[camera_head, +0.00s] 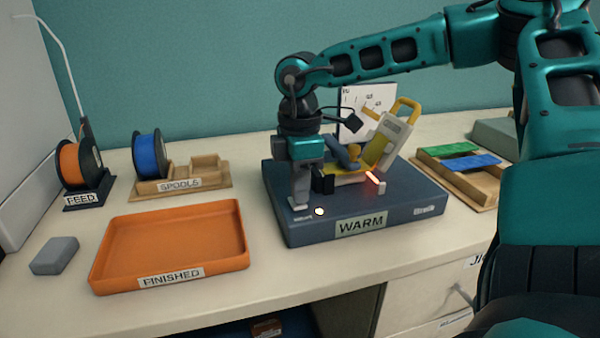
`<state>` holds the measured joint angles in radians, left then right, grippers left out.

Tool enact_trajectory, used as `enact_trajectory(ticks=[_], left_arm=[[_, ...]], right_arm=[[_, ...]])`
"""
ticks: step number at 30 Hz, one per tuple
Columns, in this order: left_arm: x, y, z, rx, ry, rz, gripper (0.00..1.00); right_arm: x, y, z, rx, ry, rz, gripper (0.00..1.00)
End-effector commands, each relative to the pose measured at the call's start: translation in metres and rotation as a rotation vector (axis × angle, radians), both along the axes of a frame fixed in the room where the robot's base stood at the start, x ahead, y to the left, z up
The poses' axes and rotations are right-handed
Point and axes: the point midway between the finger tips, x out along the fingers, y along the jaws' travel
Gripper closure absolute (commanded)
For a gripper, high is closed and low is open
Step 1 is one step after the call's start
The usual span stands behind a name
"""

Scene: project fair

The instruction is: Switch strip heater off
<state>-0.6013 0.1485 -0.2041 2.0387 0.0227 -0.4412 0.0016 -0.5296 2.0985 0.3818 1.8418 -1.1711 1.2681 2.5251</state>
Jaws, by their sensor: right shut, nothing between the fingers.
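The strip heater (372,176) glows red on a dark blue base labelled WARM (408,197). A small round light (319,211) is lit at the front left of that base. My right gripper (299,203) is shut and empty, pointing down at the front left corner of the base, just left of the light. Its fingertips are at or very near the base top; I cannot tell if they touch. They cover whatever lies beneath, and I cannot make out a switch. My left gripper is not in view.
A yellow and grey item (385,145) stands behind the heater. An empty orange FINISHED tray (170,243) and a grey block (55,255) lie to the left. A blue spool (149,156) and an orange spool (70,165) stand behind. A wooden tray (480,191) is at right.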

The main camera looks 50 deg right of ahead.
Motion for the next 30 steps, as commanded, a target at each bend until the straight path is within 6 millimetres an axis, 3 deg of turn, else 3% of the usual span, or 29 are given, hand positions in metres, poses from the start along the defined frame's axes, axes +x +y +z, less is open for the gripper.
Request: enact_trajectory(ticks=[24, 30], left_arm=[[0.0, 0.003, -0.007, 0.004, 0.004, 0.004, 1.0], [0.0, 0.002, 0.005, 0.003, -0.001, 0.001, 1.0]], right_arm=[[0.013, -0.008, 0.006, 0.0, 0.0, 0.0, 1.0], [0.013, -0.017, 0.019, 0.0, -0.002, -0.001, 1.0]])
